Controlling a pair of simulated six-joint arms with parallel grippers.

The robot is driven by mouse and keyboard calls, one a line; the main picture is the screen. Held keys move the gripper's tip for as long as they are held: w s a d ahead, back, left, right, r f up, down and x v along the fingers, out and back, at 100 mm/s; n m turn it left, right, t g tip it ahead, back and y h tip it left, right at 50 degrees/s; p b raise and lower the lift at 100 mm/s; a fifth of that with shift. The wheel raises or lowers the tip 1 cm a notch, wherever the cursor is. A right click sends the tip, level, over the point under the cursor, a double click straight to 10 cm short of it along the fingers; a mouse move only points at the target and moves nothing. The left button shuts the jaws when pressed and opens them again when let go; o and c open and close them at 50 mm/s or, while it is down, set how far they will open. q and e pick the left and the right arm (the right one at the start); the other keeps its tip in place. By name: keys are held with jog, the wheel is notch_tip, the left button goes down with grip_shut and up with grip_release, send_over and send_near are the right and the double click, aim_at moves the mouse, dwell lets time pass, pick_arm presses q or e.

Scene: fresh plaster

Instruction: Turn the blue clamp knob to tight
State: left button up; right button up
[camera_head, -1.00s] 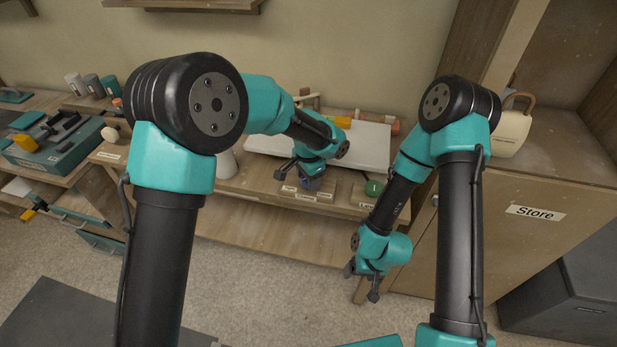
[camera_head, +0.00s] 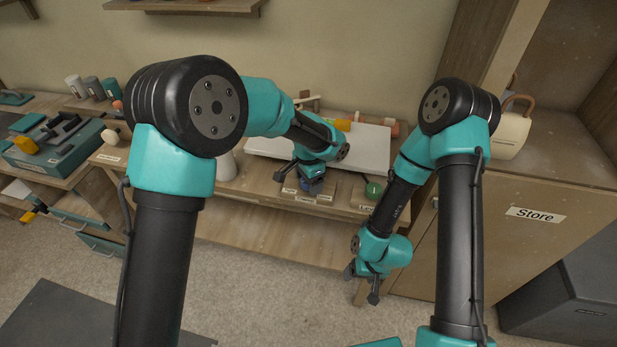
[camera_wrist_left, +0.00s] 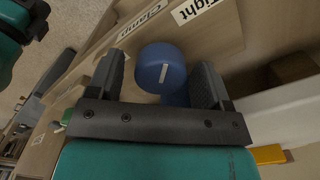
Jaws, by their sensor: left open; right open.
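The blue clamp knob (camera_wrist_left: 161,68) shows in the left wrist view, round with a white line on its face. It lies between the two open fingers of my left gripper (camera_wrist_left: 160,82), with a gap visible on the left; contact on the right is unclear. In the head view the knob (camera_head: 312,186) is mostly hidden under my left gripper (camera_head: 298,178). A label reading "Tight" (camera_wrist_left: 195,8) and a label reading "Clamp" (camera_wrist_left: 141,22) are on the wood beside it. My right gripper (camera_head: 362,284) is open and empty, hanging in front of the bench.
A green round knob (camera_head: 373,190) stands on the bench to the right of the blue knob. A white board (camera_head: 370,148) lies behind. A cabinet labelled "Store" (camera_head: 535,213) is at the right.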

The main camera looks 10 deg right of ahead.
pick_arm(q)
jog(key=shift+n, duration=0.3)
jog(key=n, duration=0.2)
jog(key=shift+n, duration=0.4)
jog(key=n, duration=0.3)
jog(key=shift+n, duration=0.4)
notch_tip(320, 180, up, 18)
jog(key=m, duration=0.4)
jog(key=shift+f, duration=0.25)
